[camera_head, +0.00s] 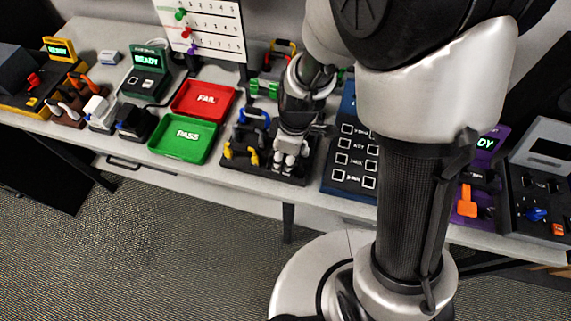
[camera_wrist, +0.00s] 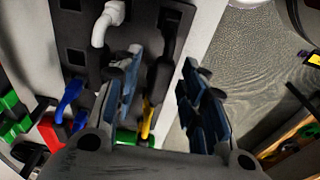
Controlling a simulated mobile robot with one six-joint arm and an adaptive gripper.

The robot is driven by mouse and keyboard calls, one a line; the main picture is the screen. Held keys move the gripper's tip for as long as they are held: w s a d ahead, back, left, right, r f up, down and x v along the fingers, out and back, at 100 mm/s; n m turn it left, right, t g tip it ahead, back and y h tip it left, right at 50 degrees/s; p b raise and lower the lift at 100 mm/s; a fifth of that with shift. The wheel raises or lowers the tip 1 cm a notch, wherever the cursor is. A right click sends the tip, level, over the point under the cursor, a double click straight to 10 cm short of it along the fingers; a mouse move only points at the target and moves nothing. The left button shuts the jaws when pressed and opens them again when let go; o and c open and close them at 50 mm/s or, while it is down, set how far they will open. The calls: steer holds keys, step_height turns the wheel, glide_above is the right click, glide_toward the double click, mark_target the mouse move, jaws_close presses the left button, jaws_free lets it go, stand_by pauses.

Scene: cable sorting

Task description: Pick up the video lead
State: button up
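Several coloured leads stand in a dark rack (camera_head: 228,177) in the middle of the bench. I cannot tell by label which one is the video lead. In the wrist view there are a white lead (camera_wrist: 108,22), a black lead (camera_wrist: 167,48), a yellow lead (camera_wrist: 147,117) and a blue lead (camera_wrist: 68,98). My gripper (camera_wrist: 162,90) is over the rack with its two fingers apart. The black and yellow leads show in the gap between the fingers; I see no contact. In the head view my gripper (camera_head: 298,122) hides part of the rack.
A red FAIL tray (camera_head: 221,90) and a green PASS tray (camera_head: 198,126) lie left of the rack. A dark blue panel with white-framed squares (camera_head: 350,169) is close on the right. Test stations with READY screens (camera_head: 147,60) stand further along the bench. A white pegged chart (camera_head: 218,26) stands behind.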

steer(key=shift+r, duration=0.1)
steer(key=shift+c, duration=0.3)
jaws_close()
steer(key=shift+r, duration=0.15)
step_height(320, 180, up, 23)
steer(key=p, duration=0.9)
steer(key=shift+f, duration=0.2)
